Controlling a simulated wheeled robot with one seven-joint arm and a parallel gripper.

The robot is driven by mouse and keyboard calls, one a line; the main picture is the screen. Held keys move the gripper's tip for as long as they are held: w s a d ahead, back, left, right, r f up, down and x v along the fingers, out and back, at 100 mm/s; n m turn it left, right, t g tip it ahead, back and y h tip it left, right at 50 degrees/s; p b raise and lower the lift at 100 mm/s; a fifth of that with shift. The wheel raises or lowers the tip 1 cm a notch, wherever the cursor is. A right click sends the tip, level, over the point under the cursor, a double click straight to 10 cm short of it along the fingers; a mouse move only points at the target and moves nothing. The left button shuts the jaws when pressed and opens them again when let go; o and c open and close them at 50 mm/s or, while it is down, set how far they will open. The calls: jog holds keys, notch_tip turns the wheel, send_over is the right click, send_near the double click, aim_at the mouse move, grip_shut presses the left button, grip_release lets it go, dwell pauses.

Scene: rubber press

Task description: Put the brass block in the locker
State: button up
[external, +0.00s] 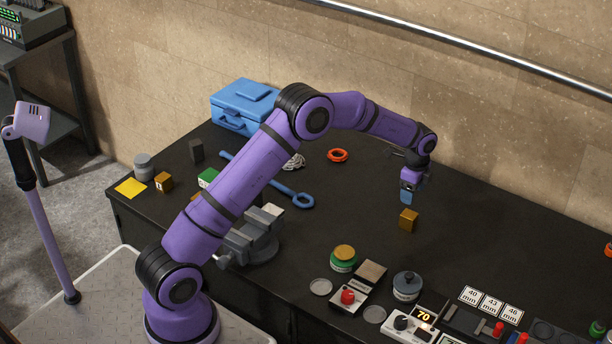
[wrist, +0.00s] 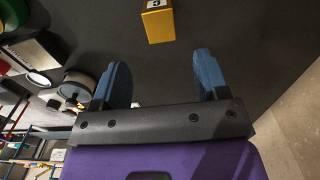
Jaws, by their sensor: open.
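A brass-coloured block (external: 408,220) sits on the dark bench top (external: 330,220), on the right side of my arm. It also shows at the top of the wrist view (wrist: 157,22), with a dark letter mark on one face. My gripper (external: 407,195) is just above the block in the external view, its blue fingers pointing down. In the wrist view my gripper (wrist: 163,78) is open and empty, and the block lies beyond the fingertips, apart from them. A second brass-like block (external: 163,182) stands at the bench's left end. I cannot make out a locker for certain.
A blue case (external: 243,105) stands at the back left. A vise (external: 250,240), a blue wrench (external: 290,193) and an orange ring (external: 337,155) lie near my arm. Jars, a red-button box (external: 347,298) and a display (external: 425,315) line the front. The right back is clear.

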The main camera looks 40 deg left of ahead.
jog(key=s+a+r+n+t, duration=0.1)
jog(key=s+a+r+n, duration=0.2)
jog(key=s+a+r, duration=0.35)
jog(key=s+a+r+n+t, duration=0.1)
jog(key=s+a+r+n, duration=0.25)
jog(key=s+r, duration=0.6)
jog(key=s+a+r+n+t, duration=0.15)
jog(key=s+a+r, duration=0.35)
jog(key=r, duration=0.6)
jog(key=s+a+r+n, duration=0.2)
jog(key=s+a, duration=0.1)
jog(key=s, duration=0.3)
jog(key=s+a+r+n, duration=0.2)
jog(key=s+a+n, duration=0.1)
jog(key=s, duration=0.4)
jog(key=s+a+f+n+t, duration=0.1)
jog(key=s+a+f+n, duration=0.1)
jog(key=s, duration=0.6)
jog(key=s+a+f+n, duration=0.1)
jog(key=s+a+n, duration=0.1)
jog(key=s, duration=0.6)
jog(key=shift+f+n+t, duration=0.35)
jog(key=shift+n, duration=0.15)
